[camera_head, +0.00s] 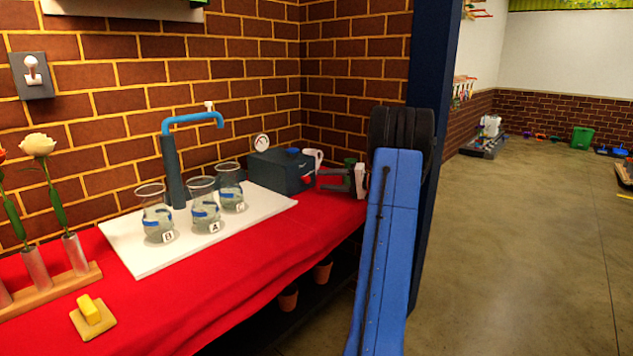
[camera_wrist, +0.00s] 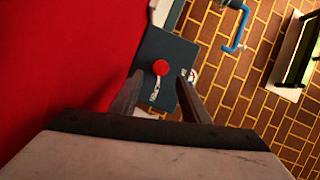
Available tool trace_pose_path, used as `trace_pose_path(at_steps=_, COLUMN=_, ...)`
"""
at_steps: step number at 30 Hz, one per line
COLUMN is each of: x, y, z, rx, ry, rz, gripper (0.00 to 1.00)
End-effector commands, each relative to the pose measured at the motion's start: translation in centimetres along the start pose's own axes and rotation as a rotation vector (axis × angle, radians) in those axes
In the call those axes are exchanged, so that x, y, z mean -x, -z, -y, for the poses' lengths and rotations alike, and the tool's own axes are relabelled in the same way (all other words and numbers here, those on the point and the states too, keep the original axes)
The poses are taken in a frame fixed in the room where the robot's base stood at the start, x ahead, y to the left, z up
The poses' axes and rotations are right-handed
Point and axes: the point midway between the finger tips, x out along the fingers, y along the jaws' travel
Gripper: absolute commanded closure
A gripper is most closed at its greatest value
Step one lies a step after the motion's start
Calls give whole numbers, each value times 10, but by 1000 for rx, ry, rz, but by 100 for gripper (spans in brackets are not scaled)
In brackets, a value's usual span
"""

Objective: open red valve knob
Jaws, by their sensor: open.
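The red valve knob (camera_wrist: 160,68) is a round red disc on a dark teal box (camera_wrist: 157,45), seen in the wrist view. A small silvery piece lies just below the knob in that view. My gripper (camera_wrist: 160,75) is open, with one finger to each side of the knob in the picture; I cannot tell whether either touches it. In the head view the box (camera_head: 272,172) stands at the right end of the red-covered table, and my gripper (camera_head: 336,180) is at its right side. The knob's full outline is not clear there.
A white board (camera_head: 132,236) holds several glass beakers near a blue tap (camera_head: 192,119). A round gauge (camera_head: 261,142) sits by the box. At left are a flower rack (camera_head: 50,290) and a yellow block (camera_head: 89,308). A dark blue post (camera_head: 430,70) stands right of the table; open floor lies beyond.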

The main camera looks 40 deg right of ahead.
Motion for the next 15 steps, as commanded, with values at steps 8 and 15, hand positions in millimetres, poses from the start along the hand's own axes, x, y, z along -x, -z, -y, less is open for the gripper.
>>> trace_pose_path(at_steps=8, x=58, y=1, z=0, rx=1, ry=-1, rz=-3, gripper=58)
trace_pose_path(at_steps=15, x=98, y=1, z=0, rx=1, ry=-1, rz=-2, gripper=58)
